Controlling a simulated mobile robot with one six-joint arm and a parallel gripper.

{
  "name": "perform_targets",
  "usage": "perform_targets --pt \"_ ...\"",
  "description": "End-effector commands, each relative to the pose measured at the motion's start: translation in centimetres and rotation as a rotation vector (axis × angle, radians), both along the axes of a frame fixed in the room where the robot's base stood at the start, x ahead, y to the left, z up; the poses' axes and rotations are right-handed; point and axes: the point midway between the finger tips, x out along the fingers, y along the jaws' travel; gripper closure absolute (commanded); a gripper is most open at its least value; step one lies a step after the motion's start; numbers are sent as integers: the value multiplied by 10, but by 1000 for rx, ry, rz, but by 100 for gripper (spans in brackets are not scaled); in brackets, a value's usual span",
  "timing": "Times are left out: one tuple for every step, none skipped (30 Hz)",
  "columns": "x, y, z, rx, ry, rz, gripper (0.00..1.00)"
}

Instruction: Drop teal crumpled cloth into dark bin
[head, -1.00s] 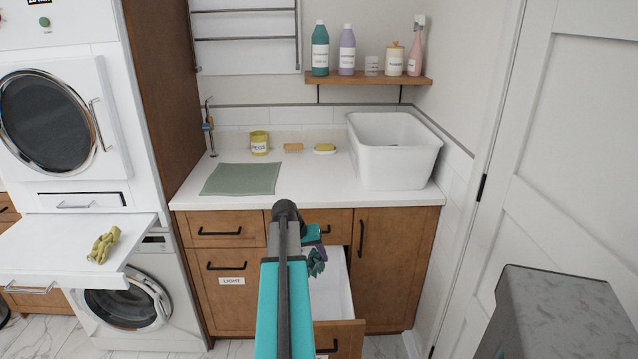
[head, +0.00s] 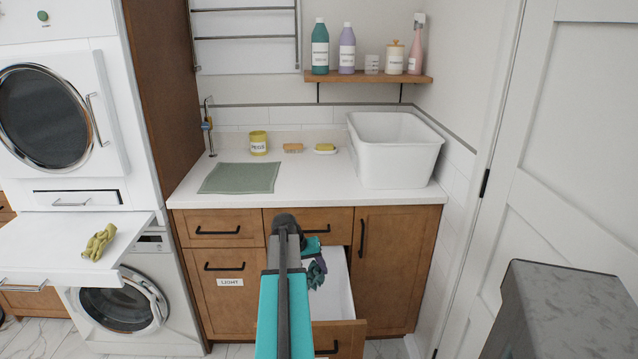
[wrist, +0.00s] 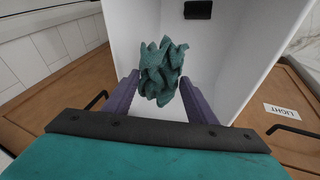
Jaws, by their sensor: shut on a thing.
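The teal crumpled cloth (wrist: 160,72) is held between the purple fingers of my gripper (wrist: 159,80) in the wrist view. In the head view the cloth (head: 316,274) shows dark, just below my gripper (head: 313,262), over a pulled-out drawer. The drawer holds a white-walled bin (head: 337,290), open at the top. In the wrist view the bin's white inside (wrist: 230,50) lies beneath and around the cloth. My arm hides part of the drawer in the head view, and I cannot read a label on its front.
A dark item (wrist: 197,9) shows against the bin's white inside. A closed drawer labelled LIGHT (head: 230,282) is to the left. Above are the counter (head: 310,185) and a white tub (head: 396,155). A yellowish cloth (head: 99,242) lies on the pull-out shelf at left.

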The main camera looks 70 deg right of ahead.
Motion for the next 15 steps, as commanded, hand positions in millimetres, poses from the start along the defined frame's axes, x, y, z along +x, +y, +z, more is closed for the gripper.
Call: perform_targets --pt "0 0 0 0 0 0 69" --pt "0 0 0 0 0 0 69" --pt "0 0 0 0 0 0 69" --pt "0 0 0 0 0 0 69" --pt "0 0 0 0 0 0 47" --pt "0 0 0 0 0 0 40" --pt "0 0 0 0 0 0 35" --pt "0 0 0 0 0 0 30" --pt "0 0 0 0 0 0 27" --pt "0 0 0 0 0 0 27" --pt "0 0 0 0 0 0 27" --pt "0 0 0 0 0 0 27" --pt "0 0 0 0 0 0 27" --pt "0 0 0 0 0 0 27" --pt "0 0 0 0 0 0 27"
